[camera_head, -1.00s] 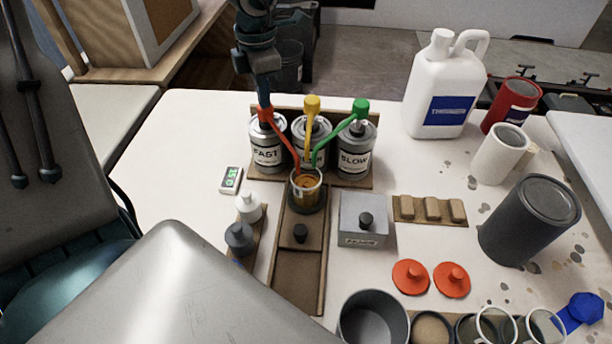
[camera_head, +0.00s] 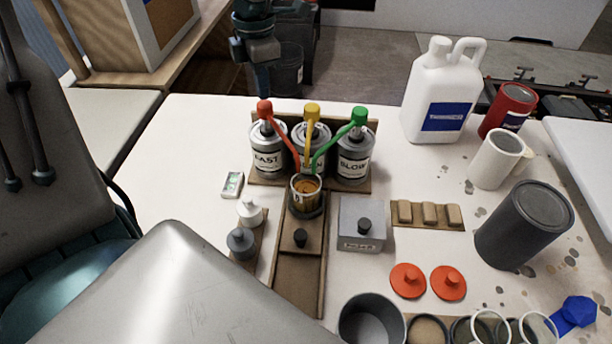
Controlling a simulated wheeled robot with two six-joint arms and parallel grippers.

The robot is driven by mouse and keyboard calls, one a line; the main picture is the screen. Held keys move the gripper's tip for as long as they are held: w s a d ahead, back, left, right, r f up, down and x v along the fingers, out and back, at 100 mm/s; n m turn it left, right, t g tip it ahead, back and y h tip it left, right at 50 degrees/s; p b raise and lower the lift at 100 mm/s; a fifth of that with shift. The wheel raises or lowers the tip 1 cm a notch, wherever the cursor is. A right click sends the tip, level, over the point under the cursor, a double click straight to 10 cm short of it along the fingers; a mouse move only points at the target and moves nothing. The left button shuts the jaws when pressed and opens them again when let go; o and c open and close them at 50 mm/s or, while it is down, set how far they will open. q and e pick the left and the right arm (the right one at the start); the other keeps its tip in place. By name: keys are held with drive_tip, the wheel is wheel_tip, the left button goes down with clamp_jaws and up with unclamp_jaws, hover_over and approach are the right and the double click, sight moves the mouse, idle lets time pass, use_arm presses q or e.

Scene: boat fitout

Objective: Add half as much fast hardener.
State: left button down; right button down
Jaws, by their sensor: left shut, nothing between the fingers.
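The FAST can (camera_head: 268,158) stands at the left of three cans and carries a red pump head (camera_head: 264,107). The red spout leans down toward a clear cup (camera_head: 306,190) with amber liquid in it. The cup stands in front of the cans, at the end of a wooden tray. My left gripper (camera_head: 263,88) is shut and empty, just above and behind the red pump head; a gap between them is hard to judge. A small scale display (camera_head: 232,184) glows green to the left, its digits too blurred to read. My right gripper is out of view.
A yellow pump head (camera_head: 312,109) and a green one on the SLOW can (camera_head: 354,158) stand close by on the right. A white jug (camera_head: 440,95) stands at the back right. Small bottles (camera_head: 249,212) stand left of the tray. The table's left part is clear.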

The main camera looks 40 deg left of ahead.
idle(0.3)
use_arm(q)
drive_tip(key=shift+r+p, duration=0.65)
drive_tip(key=shift+r, duration=0.9)
drive_tip(key=shift+s+f, duration=0.1)
